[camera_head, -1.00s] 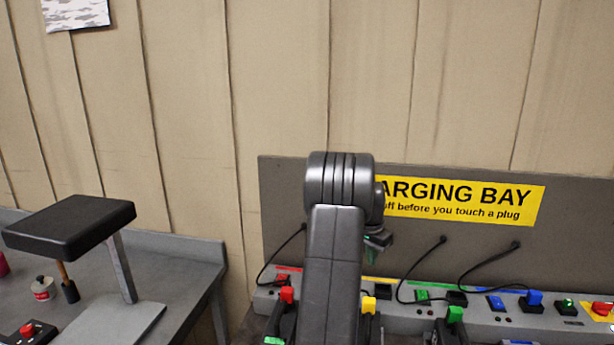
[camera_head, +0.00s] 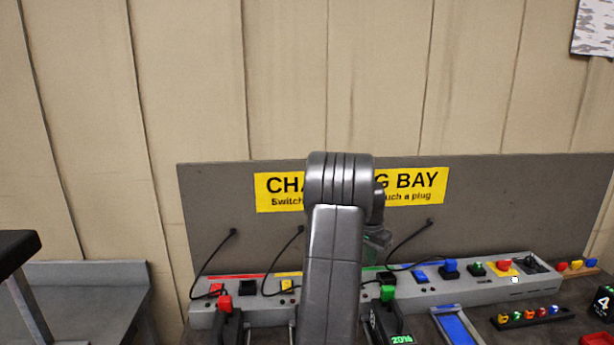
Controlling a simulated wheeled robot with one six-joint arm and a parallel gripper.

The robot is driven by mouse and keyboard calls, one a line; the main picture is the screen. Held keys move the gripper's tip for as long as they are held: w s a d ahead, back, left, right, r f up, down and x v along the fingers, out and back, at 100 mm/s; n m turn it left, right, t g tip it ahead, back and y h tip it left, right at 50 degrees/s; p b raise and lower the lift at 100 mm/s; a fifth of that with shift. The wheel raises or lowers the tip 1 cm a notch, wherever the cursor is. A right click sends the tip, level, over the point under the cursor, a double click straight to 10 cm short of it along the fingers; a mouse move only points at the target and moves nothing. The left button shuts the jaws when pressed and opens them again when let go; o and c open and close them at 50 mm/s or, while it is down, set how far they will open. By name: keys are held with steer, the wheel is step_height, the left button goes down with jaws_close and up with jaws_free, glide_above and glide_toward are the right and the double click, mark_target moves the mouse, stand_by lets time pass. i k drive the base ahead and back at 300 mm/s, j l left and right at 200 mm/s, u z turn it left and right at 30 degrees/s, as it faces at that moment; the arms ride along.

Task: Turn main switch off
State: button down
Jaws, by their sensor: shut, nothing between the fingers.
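A red knob on a yellow plate (camera_head: 503,266), which looks like the main switch, sits near the right end of the long grey charging unit (camera_head: 470,287). Its exact setting is too small to tell. My gripper (camera_head: 377,243) shows only in part behind my dark grey arm, in front of the backboard. It is shut and empty. It is well to the left of the red knob and apart from it. My arm hides part of the unit and of the yellow charging bay sign (camera_head: 415,187).
Coloured plugs and rocker switches line the unit, with black cables (camera_head: 412,243) rising to the grey backboard (camera_head: 220,200). A blue tray (camera_head: 458,326) and a rack of small coloured pieces (camera_head: 530,316) lie in front at right. A grey bench (camera_head: 90,285) stands at left.

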mark_target(501, 266)
steer(key=z, duration=0.75)
